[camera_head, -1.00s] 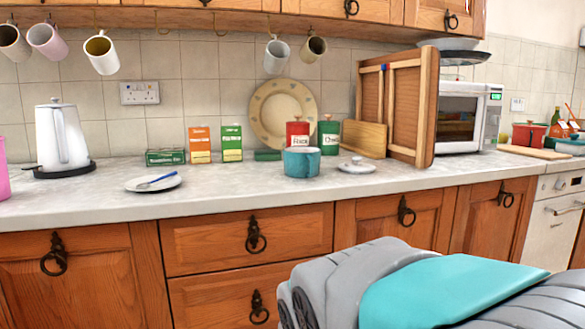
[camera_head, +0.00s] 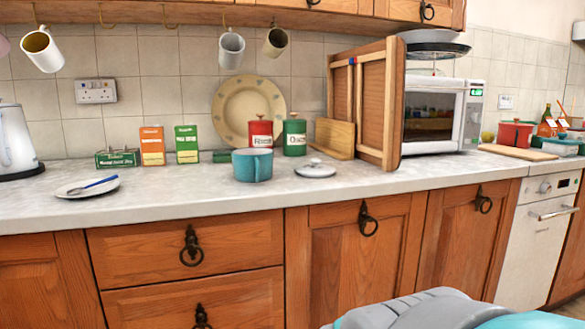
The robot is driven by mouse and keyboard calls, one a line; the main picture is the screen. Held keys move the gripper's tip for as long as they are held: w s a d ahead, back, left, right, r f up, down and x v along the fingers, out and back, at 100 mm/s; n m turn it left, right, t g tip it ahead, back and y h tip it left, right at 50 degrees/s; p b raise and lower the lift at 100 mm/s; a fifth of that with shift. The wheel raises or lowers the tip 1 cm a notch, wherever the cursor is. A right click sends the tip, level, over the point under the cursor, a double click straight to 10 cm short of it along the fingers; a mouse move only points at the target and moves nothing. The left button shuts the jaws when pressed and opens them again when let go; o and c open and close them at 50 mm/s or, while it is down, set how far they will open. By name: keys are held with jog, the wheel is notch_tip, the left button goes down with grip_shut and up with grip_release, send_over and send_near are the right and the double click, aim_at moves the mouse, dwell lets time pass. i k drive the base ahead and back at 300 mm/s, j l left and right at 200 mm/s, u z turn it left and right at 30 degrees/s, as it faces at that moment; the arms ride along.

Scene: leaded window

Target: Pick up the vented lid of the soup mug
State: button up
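The vented lid (camera_head: 316,169) is a small white disc with a knob on top. It lies on the pale worktop, just right of the teal soup mug (camera_head: 252,166) and apart from it. The mug stands upright with its handle towards the right front. Part of my own grey and teal arm shows at the bottom right edge, well in front of and below the worktop. My gripper is not in the picture.
A red canister (camera_head: 260,133) and a green canister (camera_head: 294,136) stand behind the mug and lid. A wooden board (camera_head: 343,138) and a tall wooden frame (camera_head: 368,103) stand right of them. A plate with a blue-handled utensil (camera_head: 87,187) lies left. Worktop before the lid is clear.

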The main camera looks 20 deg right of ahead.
aim_at(316, 170)
jog(key=l+z, duration=0.1)
jog(key=l, duration=0.35)
jog(key=i+l+z, duration=0.1)
jog(key=l, duration=0.4)
jog(key=i+l+z, duration=0.1)
jog(key=l, duration=0.35)
jog(key=i+l+z, duration=0.1)
jog(key=l, duration=0.35)
